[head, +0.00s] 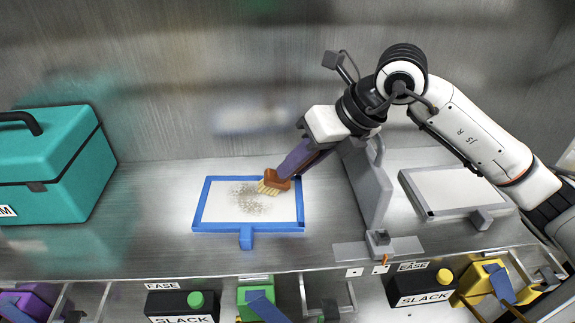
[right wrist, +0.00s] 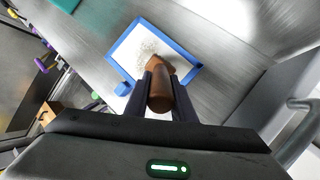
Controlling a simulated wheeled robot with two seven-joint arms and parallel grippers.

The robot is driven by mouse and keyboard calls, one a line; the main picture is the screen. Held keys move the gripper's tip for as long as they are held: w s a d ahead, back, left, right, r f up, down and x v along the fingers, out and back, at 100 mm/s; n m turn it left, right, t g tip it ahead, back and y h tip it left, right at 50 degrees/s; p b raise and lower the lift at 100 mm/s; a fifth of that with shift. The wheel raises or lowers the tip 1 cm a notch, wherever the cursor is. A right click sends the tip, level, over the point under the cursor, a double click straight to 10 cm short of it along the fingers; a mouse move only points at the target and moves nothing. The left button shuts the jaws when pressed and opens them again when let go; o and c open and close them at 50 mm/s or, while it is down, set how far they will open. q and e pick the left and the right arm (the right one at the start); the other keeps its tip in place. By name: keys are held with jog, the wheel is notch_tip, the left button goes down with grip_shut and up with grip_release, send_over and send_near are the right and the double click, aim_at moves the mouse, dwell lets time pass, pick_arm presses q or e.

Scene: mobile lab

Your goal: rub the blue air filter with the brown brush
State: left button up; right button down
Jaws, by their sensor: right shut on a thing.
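The blue air filter (head: 211,221) lies flat on the metal counter, a blue frame around a white panel with a grey-brown dust patch in its middle. Its tab points to the counter's front edge. The brown brush (head: 277,180) is held by my right gripper (head: 300,159), with its pale bristles at the dust patch, right of the filter's middle. I cannot tell if the bristles touch the panel. In the right wrist view, the gripper's dark fingers (right wrist: 160,88) are shut around the brush handle (right wrist: 160,97), and the filter (right wrist: 122,45) lies beyond. My left gripper is not in view.
A teal toolbox (head: 50,170) stands at the left. A grey upright plate with a handle (head: 368,185) stands right of the filter. A grey-framed panel (head: 455,190) lies farther right. Open drawers with black SLACK boxes (head: 182,307) are along the front. The counter left of the filter is clear.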

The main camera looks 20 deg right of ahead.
jog(key=shift+s+d, duration=0.3)
jog(key=shift+d, duration=0.55)
jog(key=shift+s+a+r, duration=0.1)
jog(key=shift+s+a, duration=0.05)
jog(key=shift+a, duration=0.4)
jog(key=shift+s+a, duration=0.1)
jog(key=shift+a, duration=0.45)
jog(key=a+b, duration=0.3)
jog(key=a, duration=0.6)
jog(key=shift+w, duration=0.4)
dwell(3.2)
